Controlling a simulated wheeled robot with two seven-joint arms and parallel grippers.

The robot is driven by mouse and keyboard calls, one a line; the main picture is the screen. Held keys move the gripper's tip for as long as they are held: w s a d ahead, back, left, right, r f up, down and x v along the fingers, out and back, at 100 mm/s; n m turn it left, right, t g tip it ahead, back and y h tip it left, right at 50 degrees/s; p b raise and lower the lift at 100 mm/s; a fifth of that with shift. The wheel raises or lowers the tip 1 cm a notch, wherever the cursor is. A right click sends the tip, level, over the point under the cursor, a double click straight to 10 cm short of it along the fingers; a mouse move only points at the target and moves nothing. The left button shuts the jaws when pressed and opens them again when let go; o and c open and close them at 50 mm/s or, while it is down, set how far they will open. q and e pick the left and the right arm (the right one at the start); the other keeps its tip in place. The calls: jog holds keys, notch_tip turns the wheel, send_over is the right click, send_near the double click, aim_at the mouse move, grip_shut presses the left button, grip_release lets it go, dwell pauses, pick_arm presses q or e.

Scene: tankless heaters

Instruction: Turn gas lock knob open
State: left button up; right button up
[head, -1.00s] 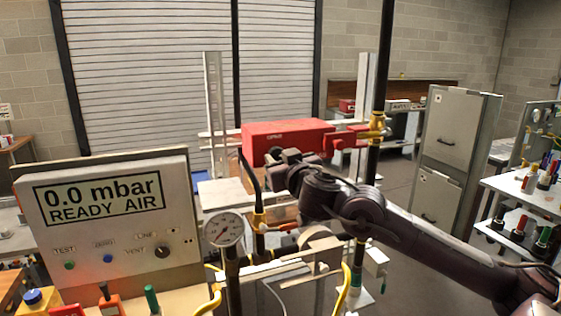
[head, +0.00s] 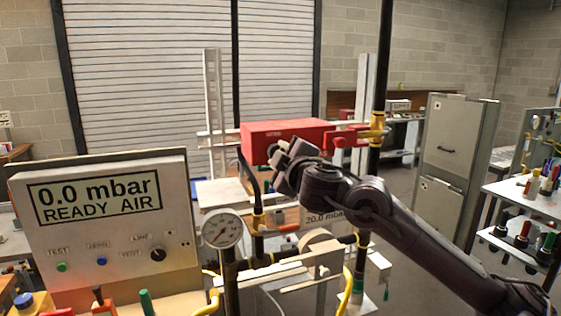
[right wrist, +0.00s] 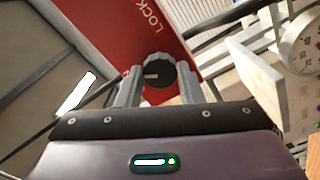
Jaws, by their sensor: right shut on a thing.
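The red lock box (head: 285,134) is mounted on the pipe stand in the middle of the head view. In the right wrist view its red face (right wrist: 118,25) shows white letters reading "LOCK". The dark grey ribbed gas lock knob (right wrist: 158,75), with a pale mark on its front, sits at the edge of that face. My right gripper (right wrist: 160,84) is shut on the knob, one finger on each side. In the head view my right gripper (head: 287,155) is at the front of the box and hides the knob. My left gripper is not in view.
A pressure panel (head: 100,220) reading "0.0 mbar READY AIR" stands at the left. A round gauge (head: 222,231) and yellow-jointed pipes are below the box. A vertical black pipe (head: 381,70) rises right of it. A grey cabinet (head: 455,150) stands at the right.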

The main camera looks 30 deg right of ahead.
jog(key=shift+n+b, duration=0.6)
jog(key=shift+n, duration=1.7)
jog(key=o, duration=1)
jog(key=shift+c, duration=0.2)
jog(key=b+v, duration=0.2)
jog(key=v, duration=0.5)
jog(key=shift+s, duration=0.4)
